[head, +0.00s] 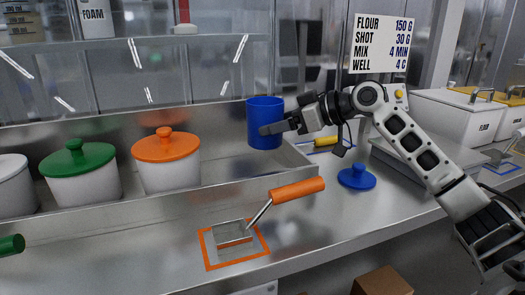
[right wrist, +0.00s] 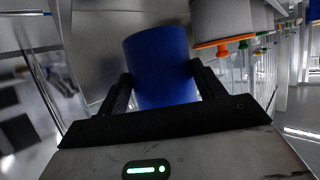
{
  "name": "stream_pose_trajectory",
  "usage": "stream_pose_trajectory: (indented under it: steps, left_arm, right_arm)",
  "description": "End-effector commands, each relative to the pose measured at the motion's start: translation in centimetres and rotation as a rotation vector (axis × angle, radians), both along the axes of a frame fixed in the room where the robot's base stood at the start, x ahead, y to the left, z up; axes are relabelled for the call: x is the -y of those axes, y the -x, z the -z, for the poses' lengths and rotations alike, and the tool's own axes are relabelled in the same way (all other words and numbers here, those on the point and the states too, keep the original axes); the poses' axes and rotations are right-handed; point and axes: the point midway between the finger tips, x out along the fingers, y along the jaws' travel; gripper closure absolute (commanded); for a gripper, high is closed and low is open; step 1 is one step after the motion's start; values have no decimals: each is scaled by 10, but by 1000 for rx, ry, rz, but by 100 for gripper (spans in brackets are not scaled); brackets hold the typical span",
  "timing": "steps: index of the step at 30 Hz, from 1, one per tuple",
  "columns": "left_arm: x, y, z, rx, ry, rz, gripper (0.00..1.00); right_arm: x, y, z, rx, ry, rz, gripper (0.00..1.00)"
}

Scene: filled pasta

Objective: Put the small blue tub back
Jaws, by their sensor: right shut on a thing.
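The small blue tub (head: 264,112) is a plain blue cylinder held upright in the air at the back of the counter, right of the white tub with the orange lid (head: 166,160). My right gripper (head: 276,128) is shut on it, reaching in from the right. In the right wrist view, the blue tub (right wrist: 160,62) sits between the two fingers of my right gripper (right wrist: 160,88). A blue lid with a knob (head: 356,177) lies on the counter to the right, apart from the tub. My left gripper is not in view.
A white tub with a green lid (head: 78,172) stands left in the tray (head: 225,166). An orange-handled scoop (head: 297,190) rests on an orange-outlined square (head: 207,250) in front. A white flour bin (head: 450,116) stands at the right. A sign (head: 382,44) hangs above.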

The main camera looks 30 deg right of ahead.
Motion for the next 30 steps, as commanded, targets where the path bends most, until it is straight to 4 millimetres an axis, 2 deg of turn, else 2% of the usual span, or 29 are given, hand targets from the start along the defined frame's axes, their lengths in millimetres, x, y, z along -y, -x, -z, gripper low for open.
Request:
stream_pose_trajectory:
  steps: [3, 6, 13, 18, 25, 26, 28, 30]
  left_arm:
    - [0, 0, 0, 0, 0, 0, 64]
    - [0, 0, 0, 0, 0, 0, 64]
    - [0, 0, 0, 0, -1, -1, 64]
    - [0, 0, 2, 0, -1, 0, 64]
    - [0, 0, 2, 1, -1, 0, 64]
    - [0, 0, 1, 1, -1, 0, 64]
    - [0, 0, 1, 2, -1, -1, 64]
    - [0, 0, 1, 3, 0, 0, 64]
  right_arm:
    - [-14, -9, 21, -2, -3, -2, 68]
    - [-20, -13, 30, 0, -2, 0, 68]
    - [-29, -19, 43, 0, -2, 0, 68]
    - [-29, -19, 70, -4, -2, 2, 68]
    - [-28, -20, 73, 1, -1, 2, 68]
    - [-28, -19, 75, -2, 0, 2, 29]
    - [-28, -19, 75, -2, 0, 2, 10]
    - [-28, -19, 74, -2, 0, 2, 10]
